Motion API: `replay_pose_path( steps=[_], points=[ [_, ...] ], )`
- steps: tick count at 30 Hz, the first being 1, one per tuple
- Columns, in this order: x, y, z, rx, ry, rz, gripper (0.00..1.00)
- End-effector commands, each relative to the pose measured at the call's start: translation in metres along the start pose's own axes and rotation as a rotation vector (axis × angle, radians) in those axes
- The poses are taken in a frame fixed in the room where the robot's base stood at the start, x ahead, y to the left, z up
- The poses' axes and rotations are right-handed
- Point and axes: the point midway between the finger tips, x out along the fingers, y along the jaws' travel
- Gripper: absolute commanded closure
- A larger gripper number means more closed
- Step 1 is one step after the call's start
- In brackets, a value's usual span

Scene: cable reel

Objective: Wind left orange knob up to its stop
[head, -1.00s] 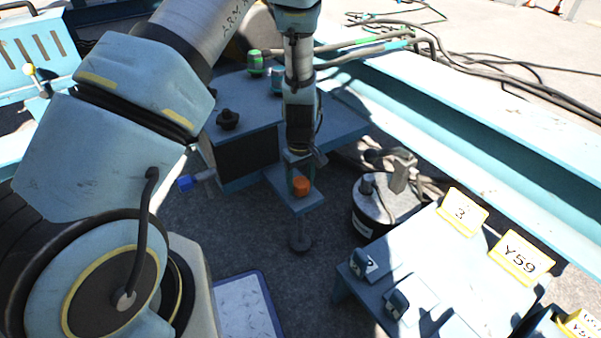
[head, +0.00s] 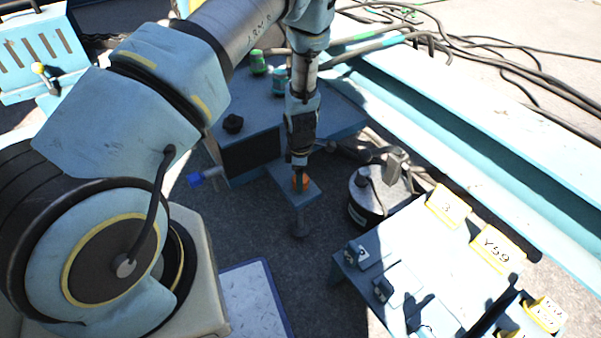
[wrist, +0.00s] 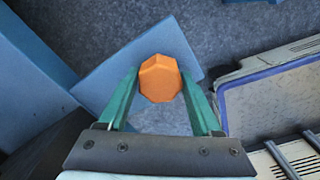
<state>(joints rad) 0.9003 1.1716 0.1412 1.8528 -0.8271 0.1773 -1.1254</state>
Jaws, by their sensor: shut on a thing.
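The orange knob (head: 301,183) sits on a small blue bracket plate (head: 284,174) that juts from the front of the blue bench. In the wrist view the knob (wrist: 161,79) is faceted and lies between the green fingertips of my gripper (wrist: 160,72). My gripper (head: 300,172) points down at the knob in the head view and is shut on it. The fingers are on its left and right sides in the wrist view. My gripper partly hides the knob in the head view. No stop mark can be made out.
A black knob (head: 233,124), a green knob (head: 258,62) and a teal knob (head: 280,82) stand on the bench. A blue knob (head: 195,180) sticks out at left. A dark cylinder (head: 365,208) and a labelled table (head: 420,262) are at right.

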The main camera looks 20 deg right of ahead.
Motion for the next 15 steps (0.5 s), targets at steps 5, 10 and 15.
replay_pose_path(
  steps=[5,10,15],
  points=[
    [-0.0041,0.0001,-0.0009,-0.166,0.002,0.000,0.90],
    [-0.0037,-0.0001,-0.0009,-0.322,0.002,0.000,0.90],
    [-0.0029,0.0000,-0.0007,-0.456,0.002,0.000,0.90]
  ],
)
